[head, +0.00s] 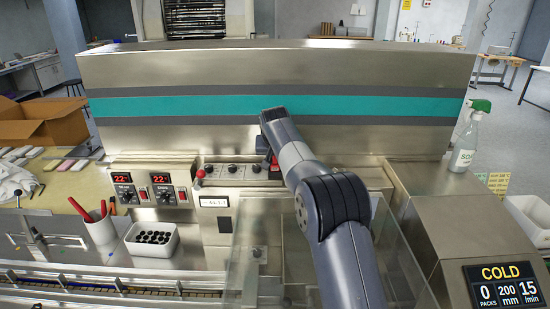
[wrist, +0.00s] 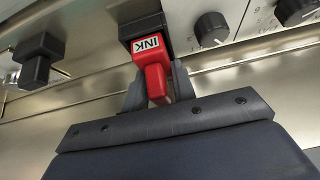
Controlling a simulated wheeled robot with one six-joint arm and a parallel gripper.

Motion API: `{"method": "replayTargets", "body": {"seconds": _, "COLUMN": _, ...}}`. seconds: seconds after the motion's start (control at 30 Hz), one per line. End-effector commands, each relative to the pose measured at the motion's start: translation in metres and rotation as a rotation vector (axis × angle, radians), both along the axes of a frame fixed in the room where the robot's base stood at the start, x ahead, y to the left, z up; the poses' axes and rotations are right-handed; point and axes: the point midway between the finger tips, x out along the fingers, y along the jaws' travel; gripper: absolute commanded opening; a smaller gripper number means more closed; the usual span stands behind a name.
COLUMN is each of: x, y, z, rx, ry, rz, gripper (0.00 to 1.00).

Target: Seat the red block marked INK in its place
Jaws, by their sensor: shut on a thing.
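The red block marked INK (wrist: 148,50) is in the wrist view, with its white label toward the camera. My gripper (wrist: 156,86) is shut on the narrow red grip of the block. The far end of the block meets a dark holder (wrist: 139,28) on the metal panel. I cannot tell how deep it sits in it. In the head view my arm covers most of this spot, and only a bit of red (head: 275,162) shows beside it; the fingertips are hidden there.
A black block with a handle (wrist: 40,58) is on the panel left of the red block. Black knobs (wrist: 211,29) are close on the right. In the head view, a clear guard (head: 268,245) stands below, and a white bin (head: 152,243) is at lower left.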

Motion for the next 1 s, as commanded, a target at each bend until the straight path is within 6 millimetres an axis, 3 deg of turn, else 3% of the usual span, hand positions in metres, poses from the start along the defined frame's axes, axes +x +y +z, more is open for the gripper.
{"method": "replayTargets", "body": {"seconds": 0.03, "x": -0.0022, "y": -0.0003, "z": -0.0112, "rx": -0.003, "ry": 0.021, "rz": -0.001, "gripper": 0.0}}
{"method": "replayTargets", "body": {"seconds": 0.37, "x": -0.0031, "y": -0.0004, "z": -0.0177, "rx": -0.004, "ry": 0.029, "rz": -0.001, "gripper": 0.0}}
{"method": "replayTargets", "body": {"seconds": 0.4, "x": -0.0031, "y": -0.0003, "z": -0.0178, "rx": -0.004, "ry": 0.029, "rz": -0.001, "gripper": 0.27}}
{"method": "replayTargets", "body": {"seconds": 0.6, "x": -0.003, "y": -0.0007, "z": -0.018, "rx": -0.005, "ry": 0.029, "rz": -0.002, "gripper": 0.43}}
{"method": "replayTargets", "body": {"seconds": 0.7, "x": -0.0028, "y": -0.0015, "z": -0.018, "rx": -0.005, "ry": 0.029, "rz": -0.003, "gripper": 0.51}}
{"method": "replayTargets", "body": {"seconds": 1.0, "x": -0.0021, "y": -0.0044, "z": -0.0181, "rx": -0.007, "ry": 0.028, "rz": -0.007, "gripper": 0.51}}
